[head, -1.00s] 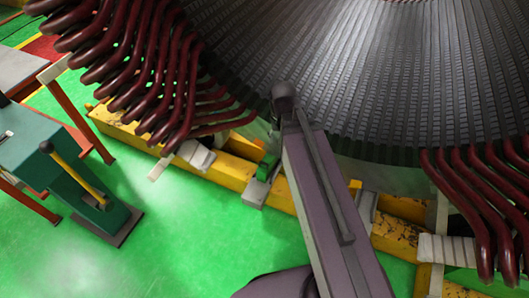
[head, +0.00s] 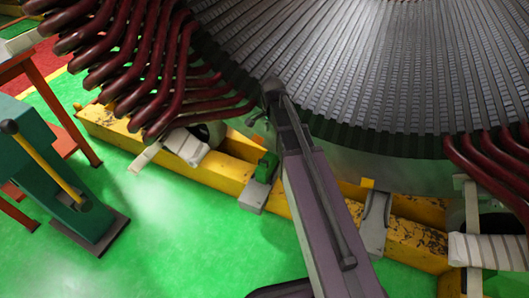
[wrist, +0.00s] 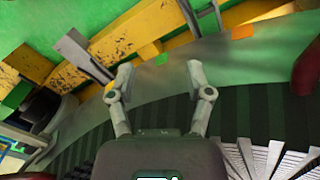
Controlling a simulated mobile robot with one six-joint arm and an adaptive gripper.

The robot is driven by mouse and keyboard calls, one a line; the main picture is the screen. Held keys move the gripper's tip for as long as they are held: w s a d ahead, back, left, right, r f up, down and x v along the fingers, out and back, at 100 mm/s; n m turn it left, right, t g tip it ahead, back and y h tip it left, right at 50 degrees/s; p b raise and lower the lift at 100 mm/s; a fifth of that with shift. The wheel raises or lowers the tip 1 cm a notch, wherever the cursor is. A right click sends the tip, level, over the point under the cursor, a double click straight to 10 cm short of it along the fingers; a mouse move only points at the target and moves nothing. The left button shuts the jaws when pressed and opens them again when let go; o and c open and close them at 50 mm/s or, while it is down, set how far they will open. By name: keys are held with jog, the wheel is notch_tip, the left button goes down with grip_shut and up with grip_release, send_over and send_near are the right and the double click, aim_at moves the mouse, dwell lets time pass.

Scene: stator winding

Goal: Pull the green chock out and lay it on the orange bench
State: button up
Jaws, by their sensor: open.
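The green chock (head: 267,167) sits on a grey block on the yellow base beam, below the edge of the big stator. My gripper (head: 258,119) is at the stator's lower edge, above the chock in the head picture and apart from it. In the wrist view my gripper (wrist: 162,74) is open with nothing between its fingers. A small green patch shows beyond the fingertips there; I cannot tell whether it is the chock. A bench with orange legs (head: 70,122) stands at the far left, its top only partly in view.
Dark red coil ends (head: 150,75) hang at the stator's left, and more (head: 495,165) at its right. The yellow beam (head: 225,178) runs beneath. A green machine with a yellow lever (head: 50,165) stands at the left. The green floor between is clear.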

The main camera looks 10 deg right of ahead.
aim_at(265, 161)
jog(key=w+f+m+b, duration=0.6)
jog(key=w+f+b, duration=0.1)
jog(key=f+b, duration=0.2)
jog(key=w+f+m+b, duration=0.6)
jog(key=f+b, duration=0.4)
jog(key=f, duration=0.2)
jog(key=shift+w+d, duration=0.25)
jog(key=shift+w, duration=0.2)
jog(key=shift+f+b, duration=0.2)
jog(key=shift+b, duration=0.25)
notch_tip(265, 161, down, 13)
jog(key=b, duration=1.3)
jog(key=shift+f, duration=0.2)
grip_shut()
